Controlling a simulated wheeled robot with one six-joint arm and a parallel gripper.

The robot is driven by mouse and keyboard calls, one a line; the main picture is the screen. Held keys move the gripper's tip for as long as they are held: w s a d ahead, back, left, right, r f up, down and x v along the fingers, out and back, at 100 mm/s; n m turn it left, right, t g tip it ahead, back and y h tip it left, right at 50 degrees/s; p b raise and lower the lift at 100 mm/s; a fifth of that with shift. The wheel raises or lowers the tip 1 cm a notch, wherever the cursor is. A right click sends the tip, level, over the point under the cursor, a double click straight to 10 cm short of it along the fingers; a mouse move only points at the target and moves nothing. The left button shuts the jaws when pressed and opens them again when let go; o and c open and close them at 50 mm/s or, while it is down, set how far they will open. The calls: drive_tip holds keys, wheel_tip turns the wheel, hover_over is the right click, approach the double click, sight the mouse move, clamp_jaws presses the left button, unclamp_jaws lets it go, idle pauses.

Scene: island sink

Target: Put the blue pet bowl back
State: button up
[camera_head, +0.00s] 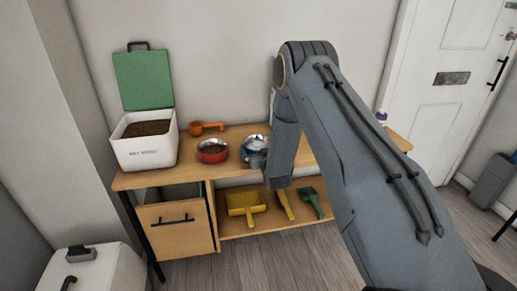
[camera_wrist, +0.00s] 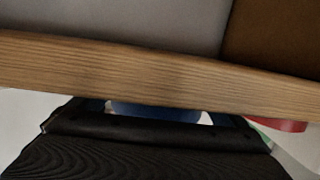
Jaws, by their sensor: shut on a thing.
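The blue pet bowl (camera_head: 250,141) shows in the head view at the wooden bench top, right of the red bowl. It has a pale inside, and my arm partly covers its right side. My gripper (camera_head: 259,157) is at the bowl's near side, shut on it; the fingertips are mostly hidden. In the wrist view a strip of the blue bowl (camera_wrist: 155,112) shows between the black gripper body and the wooden bench edge. I cannot tell whether the bowl touches the bench top.
A red bowl of kibble (camera_head: 212,151), an orange scoop (camera_head: 206,127) and a white food bin (camera_head: 146,151) with its green lid up stand on the bench (camera_head: 190,170). The drawer (camera_head: 176,228) is partly open. A yellow dustpan (camera_head: 244,207) and green tool (camera_head: 312,201) lie on the lower shelf.

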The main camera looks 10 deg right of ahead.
drive_tip(key=shift+f, duration=0.1)
drive_tip(key=o, duration=0.8)
drive_tip(key=shift+c, duration=0.2)
drive_tip(key=shift+s, duration=0.25)
drive_tip(key=s+r+g, duration=0.4)
drive_tip(key=s+g, duration=0.1)
drive_tip(key=s, duration=1.1)
drive_tip(key=s+r+g, duration=0.4)
drive_tip(key=s+g, duration=0.1)
drive_tip(key=s, duration=1.1)
drive_tip(key=s+r+g+b, duration=0.1)
drive_tip(key=s+r+g, duration=0.4)
drive_tip(key=s, duration=1.1)
drive_tip(key=shift+s+m+g+h, duration=0.15)
drive_tip(key=shift+m+g+h, duration=0.15)
drive_tip(key=shift+g, duration=0.2)
drive_tip(key=shift+a+r, duration=0.1)
